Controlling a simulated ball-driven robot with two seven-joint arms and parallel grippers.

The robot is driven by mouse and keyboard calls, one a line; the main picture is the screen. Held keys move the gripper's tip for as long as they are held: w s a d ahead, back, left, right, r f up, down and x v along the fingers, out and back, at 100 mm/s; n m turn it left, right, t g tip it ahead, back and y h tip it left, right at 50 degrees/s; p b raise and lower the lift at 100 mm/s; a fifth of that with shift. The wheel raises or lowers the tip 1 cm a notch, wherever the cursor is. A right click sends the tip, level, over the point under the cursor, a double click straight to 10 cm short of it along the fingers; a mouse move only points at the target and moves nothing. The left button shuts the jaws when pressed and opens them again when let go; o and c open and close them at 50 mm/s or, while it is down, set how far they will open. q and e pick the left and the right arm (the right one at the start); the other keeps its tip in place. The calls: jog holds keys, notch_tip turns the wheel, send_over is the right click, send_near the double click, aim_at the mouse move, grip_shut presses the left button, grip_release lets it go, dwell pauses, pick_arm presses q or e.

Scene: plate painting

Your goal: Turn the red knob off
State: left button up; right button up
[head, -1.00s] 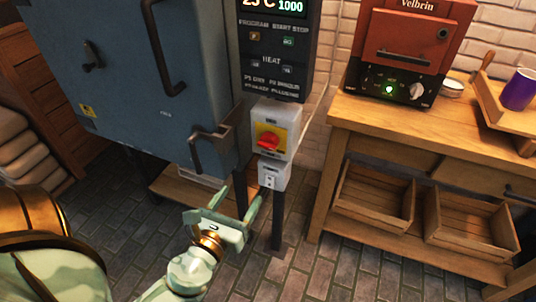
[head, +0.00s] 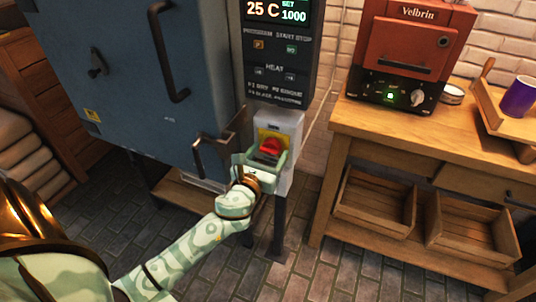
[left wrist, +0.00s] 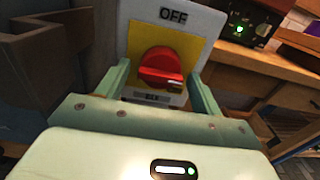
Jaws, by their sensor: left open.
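The red knob (head: 270,146) sits on a yellow plate on a pale switch box (head: 290,125) beside the blue kiln. In the left wrist view the red knob (left wrist: 161,67) shows its grip bar lying roughly sideways, with "OFF" printed above the yellow plate. My left gripper (head: 268,157) is open in front of the switch box. Its two fingers (left wrist: 158,82) stand on either side of the knob's lower part, and a gap shows between each finger and the knob. My right gripper is not in view.
The blue kiln (head: 130,80) has a door handle (head: 168,50) and a dark latch (head: 213,155) close left of my left gripper. A control panel (head: 277,50) reads 25 C, set 1000. A wooden bench (head: 400,124) with a red oven (head: 410,55) stands to the right.

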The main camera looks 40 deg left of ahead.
pick_arm(q)
jog(key=c, duration=1)
jog(key=shift+o, duration=0.2)
jog(key=shift+n, duration=0.4)
jog(key=n, duration=0.3)
jog(key=shift+n+p, duration=0.3)
jog(key=shift+n, duration=0.1)
jog(key=n, duration=0.5)
jog(key=shift+d+r+n+p, duration=0.1)
jog(key=shift+n+p, duration=0.2)
jog(key=shift+p, duration=0.05)
jog(key=n, duration=0.3)
jog(key=shift+p, duration=0.4)
jog(key=shift+n+p, duration=0.6)
jog(key=shift+n, duration=1.6)
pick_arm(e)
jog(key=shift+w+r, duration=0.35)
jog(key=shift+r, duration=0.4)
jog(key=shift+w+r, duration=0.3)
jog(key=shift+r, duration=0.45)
pick_arm(q)
jog(key=shift+n, duration=0.3)
